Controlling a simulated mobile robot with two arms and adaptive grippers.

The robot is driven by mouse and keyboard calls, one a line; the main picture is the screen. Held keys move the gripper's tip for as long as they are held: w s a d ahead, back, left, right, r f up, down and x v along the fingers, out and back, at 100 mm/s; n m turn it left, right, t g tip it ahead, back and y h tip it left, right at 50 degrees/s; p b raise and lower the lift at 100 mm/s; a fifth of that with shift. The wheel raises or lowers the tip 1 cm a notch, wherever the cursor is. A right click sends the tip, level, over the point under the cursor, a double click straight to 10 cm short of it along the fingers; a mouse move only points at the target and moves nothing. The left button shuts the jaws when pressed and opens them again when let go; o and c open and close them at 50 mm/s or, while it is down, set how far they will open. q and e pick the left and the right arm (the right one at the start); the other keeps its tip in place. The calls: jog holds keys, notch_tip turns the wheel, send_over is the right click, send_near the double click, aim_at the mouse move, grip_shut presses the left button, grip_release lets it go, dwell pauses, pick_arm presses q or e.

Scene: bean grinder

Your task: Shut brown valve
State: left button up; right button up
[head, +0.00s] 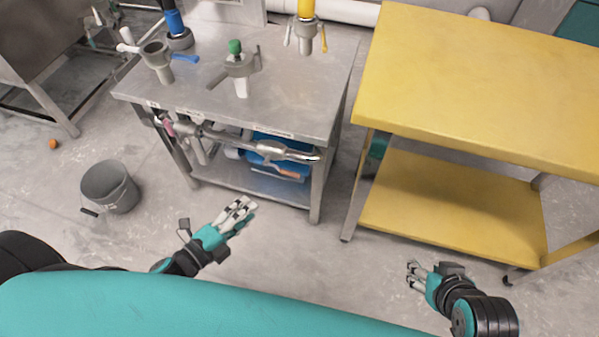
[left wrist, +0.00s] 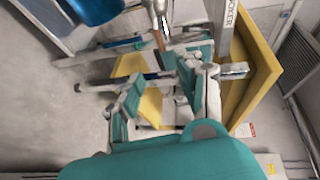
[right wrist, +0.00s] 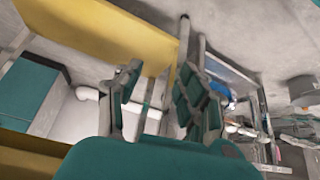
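A metal pipe (head: 225,137) runs along the front of the steel table, just below its top. An orange-brown lever handle (head: 279,173) sits under the pipe's right part, near a valve body (head: 270,148). A brown handle (left wrist: 158,40) also shows in the left wrist view, beyond the fingers. My left gripper (head: 238,212) is open and empty, in front of the table and apart from the handle. Its spread fingers show in the left wrist view (left wrist: 165,95). My right gripper (head: 415,271) is open and empty, in front of the yellow table; its fingers show in the right wrist view (right wrist: 158,98).
The steel table (head: 215,95) carries several grinder-like fixtures. A blue container (head: 283,160) is on its lower shelf, behind the pipe. A yellow table (head: 480,80) stands to the right. A grey bucket (head: 108,188) stands left on the floor. The floor before the steel table is clear.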

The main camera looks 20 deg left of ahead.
pick_arm(q)
jog(key=b, duration=0.2)
send_near(292, 173)
jog(key=f, duration=0.1)
jog(key=shift+b+x, duration=0.5)
jog(key=shift+x, duration=4.45)
pick_arm(e)
jog(key=w+a+r+t+y, duration=0.2)
jog(key=w+a+r+t, duration=0.2)
jog(key=w+r+t, duration=0.4)
jog(key=shift+w+r, duration=0.7)
jog(key=shift+w, duration=0.3)
pick_arm(q)
jog(key=shift+r, duration=0.15)
jog(key=shift+c, duration=0.4)
pick_arm(e)
jog(key=shift+a, duration=0.1)
pick_arm(q)
grip_shut()
